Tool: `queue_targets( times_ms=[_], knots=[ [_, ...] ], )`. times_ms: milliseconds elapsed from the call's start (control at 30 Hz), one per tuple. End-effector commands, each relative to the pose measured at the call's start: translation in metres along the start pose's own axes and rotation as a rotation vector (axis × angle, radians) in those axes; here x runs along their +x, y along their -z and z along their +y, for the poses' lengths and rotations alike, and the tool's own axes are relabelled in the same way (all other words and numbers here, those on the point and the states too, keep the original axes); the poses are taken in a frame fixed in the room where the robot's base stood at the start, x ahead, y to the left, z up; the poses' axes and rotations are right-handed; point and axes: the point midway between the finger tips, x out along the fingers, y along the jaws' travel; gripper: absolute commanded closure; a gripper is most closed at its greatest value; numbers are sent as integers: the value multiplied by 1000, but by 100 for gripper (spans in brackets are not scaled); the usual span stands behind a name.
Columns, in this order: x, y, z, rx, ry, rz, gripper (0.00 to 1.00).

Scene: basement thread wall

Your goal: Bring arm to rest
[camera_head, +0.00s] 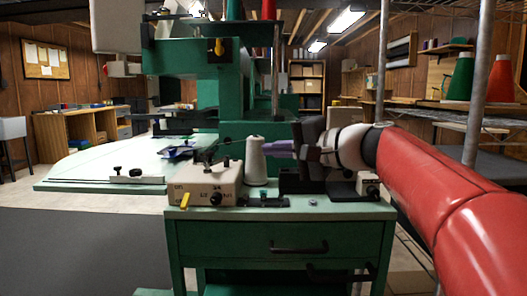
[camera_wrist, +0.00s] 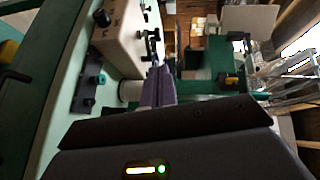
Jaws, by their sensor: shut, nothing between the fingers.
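My gripper (camera_head: 270,147) reaches in from the right over the green cabinet, with its purple fingers pointing left. The fingers are shut and empty. They also show together in the wrist view (camera_wrist: 158,80). A white thread cone (camera_head: 255,163) stands upright on the cabinet top, close to the fingertips. It is partly seen in the wrist view (camera_wrist: 129,91), beside the fingers. I cannot tell whether the fingers touch it.
The green cabinet (camera_head: 340,240) has a beige control box (camera_head: 204,185) on its top at left, and black fixtures. A large green machine (camera_head: 230,90) stands behind. Metal shelf posts (camera_head: 480,80) and green and red cones (camera_head: 461,78) are at right. Open floor lies at left.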

Motion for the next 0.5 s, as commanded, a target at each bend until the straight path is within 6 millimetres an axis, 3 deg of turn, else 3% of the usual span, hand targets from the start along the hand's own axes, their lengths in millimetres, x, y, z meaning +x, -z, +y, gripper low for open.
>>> queue_targets(
  times_ms=[367,500],
  knots=[
    [-3,-1,0,0,0,-1,100],
    [-7,-13,10,-22,-61,1,100]
  ],
)
